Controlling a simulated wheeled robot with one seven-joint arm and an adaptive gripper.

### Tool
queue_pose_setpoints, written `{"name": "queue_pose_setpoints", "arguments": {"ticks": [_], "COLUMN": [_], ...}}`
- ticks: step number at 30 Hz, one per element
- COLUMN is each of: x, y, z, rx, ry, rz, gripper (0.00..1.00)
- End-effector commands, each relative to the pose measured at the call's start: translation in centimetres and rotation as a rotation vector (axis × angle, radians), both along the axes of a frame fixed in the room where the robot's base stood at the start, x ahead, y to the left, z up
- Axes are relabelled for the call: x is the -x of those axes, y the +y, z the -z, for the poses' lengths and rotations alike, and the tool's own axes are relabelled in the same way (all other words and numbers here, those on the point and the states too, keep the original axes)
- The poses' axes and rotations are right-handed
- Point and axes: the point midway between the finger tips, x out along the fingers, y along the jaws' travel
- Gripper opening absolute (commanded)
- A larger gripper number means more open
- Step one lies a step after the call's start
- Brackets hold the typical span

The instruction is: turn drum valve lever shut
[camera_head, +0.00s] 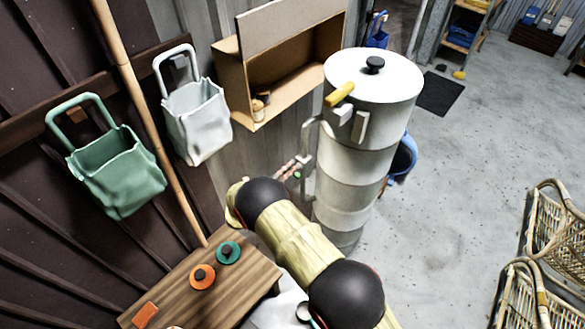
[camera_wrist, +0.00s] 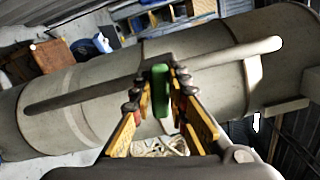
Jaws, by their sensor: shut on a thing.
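The tall pale drum (camera_head: 345,180) stands upright on the floor, with a black knob on its lid and a yellow handle near the top. In the wrist view the drum (camera_wrist: 205,75) fills the middle, crossed by a long grey pipe (camera_wrist: 85,98). My gripper (camera_head: 290,170) is at the drum's left side, beyond my arm. In the wrist view my gripper (camera_wrist: 161,85) has its yellow-padded fingers shut on the green valve lever (camera_wrist: 160,92). The lever stands lengthwise between the fingertips. Its joint with the valve is hidden.
A wooden bench (camera_head: 175,291) with orange and green knobs is at the lower left. A cardboard box (camera_head: 290,60), a green bag (camera_head: 112,170) and a white bag (camera_head: 197,120) are by the wall. Rattan baskets (camera_head: 530,295) stand right; the floor between is clear.

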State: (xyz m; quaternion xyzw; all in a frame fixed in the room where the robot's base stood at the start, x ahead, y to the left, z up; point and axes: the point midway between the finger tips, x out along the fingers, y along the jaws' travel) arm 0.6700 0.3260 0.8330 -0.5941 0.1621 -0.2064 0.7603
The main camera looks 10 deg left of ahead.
Motion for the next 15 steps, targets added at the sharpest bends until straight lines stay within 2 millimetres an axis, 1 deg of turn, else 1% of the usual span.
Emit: {"name": "queue_pose_setpoints", "arguments": {"ticks": [1, 6, 15], "x": [0.14, 0.07, 0.04], "y": [-0.41, -0.36, -0.35], "z": [0.04, 0.09, 0.19], "rx": [0.034, 0.124, 0.212], "ry": [0.019, 0.071, 0.122], "rz": [0.008, 0.009, 0.008], "gripper": [0.00, 0.00, 0.00]}}
